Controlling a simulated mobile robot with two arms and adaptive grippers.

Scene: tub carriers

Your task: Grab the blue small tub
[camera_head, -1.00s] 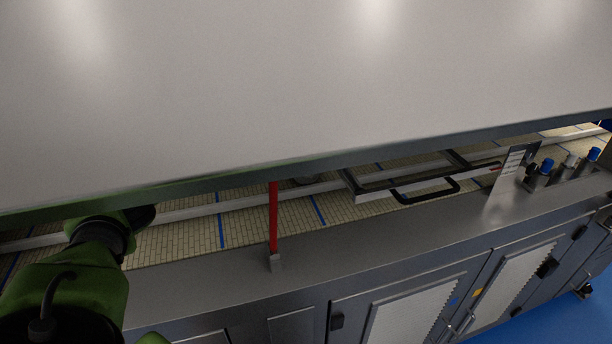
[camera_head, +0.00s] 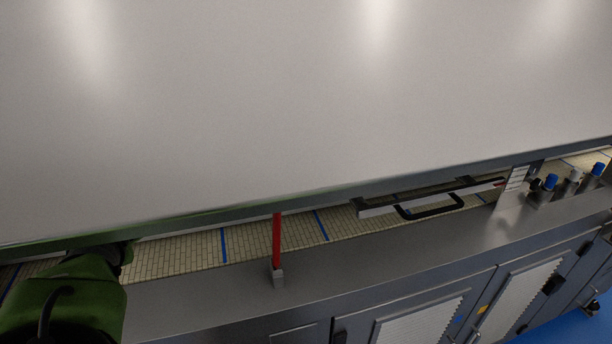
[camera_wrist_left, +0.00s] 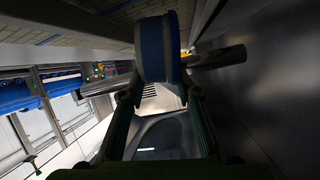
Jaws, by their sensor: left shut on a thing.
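The blue small tub (camera_wrist_left: 153,48) is a round blue piece with a grey band, at the top middle of the left wrist view. My left gripper (camera_wrist_left: 160,88) has a finger on each side of it and is shut on it. In the head view only my green left arm shows at the lower left. Its gripper end and the tub are hidden under the big grey panel (camera_head: 300,100). My right gripper is in neither view.
The panel covers most of the head view. Below its edge are a tan slatted belt (camera_head: 180,253), a red post (camera_head: 276,240), a black handle (camera_head: 430,211) and several blue-capped cylinders (camera_head: 551,181). A metal bar (camera_wrist_left: 220,57) lies beside the tub in the wrist view.

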